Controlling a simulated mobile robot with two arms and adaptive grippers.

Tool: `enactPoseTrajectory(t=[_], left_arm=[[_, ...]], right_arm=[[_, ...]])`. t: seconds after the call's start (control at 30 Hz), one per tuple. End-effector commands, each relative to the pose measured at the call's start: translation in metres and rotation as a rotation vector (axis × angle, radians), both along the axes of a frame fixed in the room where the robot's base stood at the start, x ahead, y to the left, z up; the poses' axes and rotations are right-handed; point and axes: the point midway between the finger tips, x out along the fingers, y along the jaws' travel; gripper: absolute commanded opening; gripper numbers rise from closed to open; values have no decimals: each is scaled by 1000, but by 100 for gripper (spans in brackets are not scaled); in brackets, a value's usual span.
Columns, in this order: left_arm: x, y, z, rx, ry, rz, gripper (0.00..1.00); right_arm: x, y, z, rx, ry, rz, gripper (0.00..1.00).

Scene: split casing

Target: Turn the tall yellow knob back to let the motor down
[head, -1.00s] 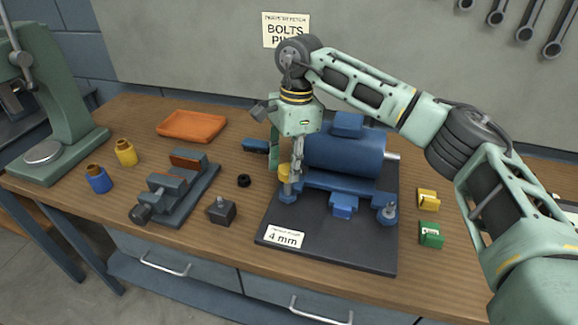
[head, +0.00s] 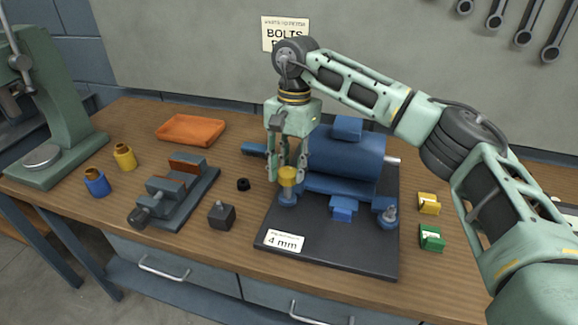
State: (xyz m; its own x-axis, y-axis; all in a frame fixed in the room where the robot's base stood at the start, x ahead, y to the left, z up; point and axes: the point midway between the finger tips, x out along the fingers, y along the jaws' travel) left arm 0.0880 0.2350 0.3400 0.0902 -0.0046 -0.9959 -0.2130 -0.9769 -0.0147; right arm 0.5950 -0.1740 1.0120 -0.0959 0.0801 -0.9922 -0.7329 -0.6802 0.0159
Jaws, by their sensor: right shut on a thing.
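The tall yellow knob (head: 288,175) stands at the front left foot of the blue motor (head: 345,157). My right gripper (head: 287,178) comes down from above and is shut on the knob, with a finger on either side of it. The motor sits on a dark base plate (head: 345,257) that carries a "4 mm" label. Whether the motor's feet touch the plate is too small to tell. My left gripper is not in view.
A yellow block (head: 428,203) and a green block (head: 431,238) lie right of the plate. A dark block (head: 222,215), a black ring (head: 243,184) and a vise (head: 175,190) lie to the left. An orange tray (head: 191,129) is behind them.

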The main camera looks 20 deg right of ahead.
Motion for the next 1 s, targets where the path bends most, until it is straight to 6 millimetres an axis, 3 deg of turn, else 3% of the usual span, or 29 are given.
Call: enactPoseTrajectory(t=[0.67, 0.7, 0.87, 1.0], left_arm=[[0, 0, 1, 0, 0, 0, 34], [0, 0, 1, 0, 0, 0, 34], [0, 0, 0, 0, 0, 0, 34], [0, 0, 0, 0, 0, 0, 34]], right_arm=[[3, -3, 6, 0, -12, 14, 5], [3, -3, 6, 0, -12, 14, 33], [2, -3, 4, -2, -10, 16, 47], [2, -2, 3, -1, -6, 18, 47]])
